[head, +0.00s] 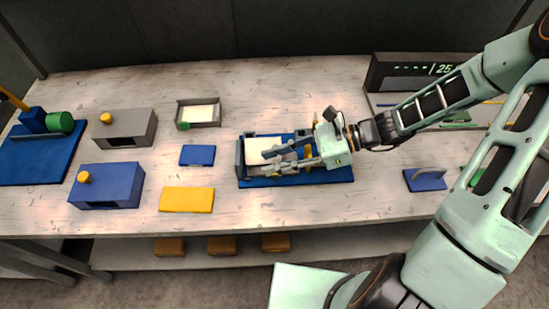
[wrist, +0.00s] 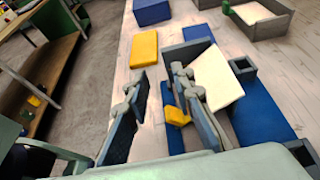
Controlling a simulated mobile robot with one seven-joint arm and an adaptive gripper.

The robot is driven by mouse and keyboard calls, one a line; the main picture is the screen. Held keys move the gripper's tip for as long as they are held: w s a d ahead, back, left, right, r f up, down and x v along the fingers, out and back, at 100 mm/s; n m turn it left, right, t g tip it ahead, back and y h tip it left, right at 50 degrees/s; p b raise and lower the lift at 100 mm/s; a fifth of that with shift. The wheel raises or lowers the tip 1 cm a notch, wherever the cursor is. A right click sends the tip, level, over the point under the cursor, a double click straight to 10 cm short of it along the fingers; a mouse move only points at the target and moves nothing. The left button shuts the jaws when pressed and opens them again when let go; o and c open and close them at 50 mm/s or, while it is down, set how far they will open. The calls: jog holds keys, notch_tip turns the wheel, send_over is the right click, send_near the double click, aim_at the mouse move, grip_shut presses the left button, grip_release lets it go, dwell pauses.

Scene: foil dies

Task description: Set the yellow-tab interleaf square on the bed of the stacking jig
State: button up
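The stacking jig has a blue base (head: 335,173) with grey walls and stands mid-table; its base also shows in the wrist view (wrist: 258,118). A white square sheet (head: 260,147) lies in the jig, partly hidden by my fingers; it also shows in the wrist view (wrist: 222,88). A yellow tab (wrist: 177,116) shows between my fingers, close to the right one. I cannot tell whether it joins the sheet. My gripper (head: 269,163) is over the jig, its fingers spread apart with a clear gap in the wrist view (wrist: 160,72). I see nothing clamped between them.
A grey tray (head: 183,114) holds a white sheet with a green tab. A small blue block (head: 197,155), a yellow plate (head: 187,199), and blue (head: 107,185) and grey (head: 124,128) boxes stand left. A dark display unit (head: 400,72) stands back right. Table in front of the jig is clear.

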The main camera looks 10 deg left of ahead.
jog(key=shift+r, duration=0.1)
jog(key=shift+r, duration=0.25)
jog(key=v, duration=1.2)
jog(key=shift+b, duration=0.45)
jog(key=shift+d+f, duration=0.1)
